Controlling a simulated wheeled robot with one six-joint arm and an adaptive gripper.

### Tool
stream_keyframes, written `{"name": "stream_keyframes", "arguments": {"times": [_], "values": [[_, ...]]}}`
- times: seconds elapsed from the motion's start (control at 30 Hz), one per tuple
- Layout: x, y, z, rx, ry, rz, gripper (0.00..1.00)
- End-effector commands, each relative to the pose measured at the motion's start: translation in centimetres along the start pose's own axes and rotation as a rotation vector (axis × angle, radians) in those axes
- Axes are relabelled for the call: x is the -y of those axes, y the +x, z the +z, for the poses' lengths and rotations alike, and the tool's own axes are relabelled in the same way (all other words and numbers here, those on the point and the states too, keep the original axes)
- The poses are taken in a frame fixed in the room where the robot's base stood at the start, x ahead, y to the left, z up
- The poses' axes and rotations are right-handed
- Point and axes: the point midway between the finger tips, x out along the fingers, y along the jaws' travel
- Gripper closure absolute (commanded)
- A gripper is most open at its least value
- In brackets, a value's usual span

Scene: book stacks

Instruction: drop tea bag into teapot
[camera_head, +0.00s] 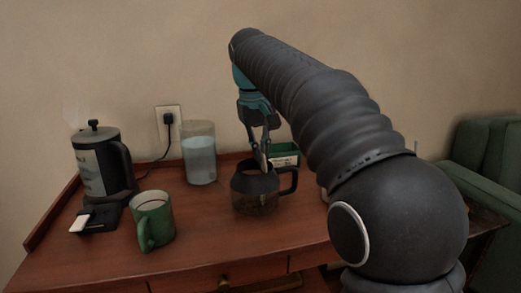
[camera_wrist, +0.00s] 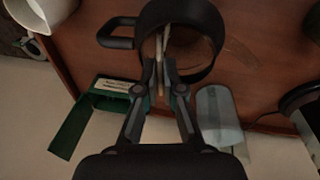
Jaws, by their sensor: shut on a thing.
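The teapot (camera_head: 255,190) is a glass pot with a black rim and handle, standing upright on the wooden desk. In the wrist view the teapot's round black rim (camera_wrist: 212,68) surrounds its open mouth. My gripper (camera_head: 264,166) points down at the mouth, its fingertips at or just above the rim. In the wrist view my gripper (camera_wrist: 163,65) is shut on a thin pale tea bag (camera_wrist: 161,45), held on edge over the mouth. How far the tea bag reaches inside is hard to tell.
An open green tea box (camera_head: 285,154) stands behind the teapot. A water pitcher (camera_head: 200,155), a green mug (camera_head: 153,218) and a kettle (camera_head: 98,160) plugged into the wall stand to the left. A white cup (camera_wrist: 40,14) shows at the wrist view's top left. The front of the desk (camera_head: 215,248) is clear.

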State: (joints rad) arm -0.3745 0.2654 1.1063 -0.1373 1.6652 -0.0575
Motion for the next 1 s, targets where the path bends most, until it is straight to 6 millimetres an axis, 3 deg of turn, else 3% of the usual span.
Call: {"name": "stream_keyframes", "arguments": {"times": [0.07, 0.2, 0.23, 0.63, 1.0], "values": [[0.0, 0.0, 0.0, 0.0, 0.0, 0.0, 1.0], [0.0, 0.0, 0.0, 0.0, 0.0, 0.0, 0.66], [0.0, 0.0, 0.0, 0.0, 0.0, 0.0, 0.64], [0.0, -0.6, -0.1, 0.0, 0.0, 0.0, 0.64], [0.1, -5.4, -0.1, -0.001, -0.001, 0.0, 0.64]]}}
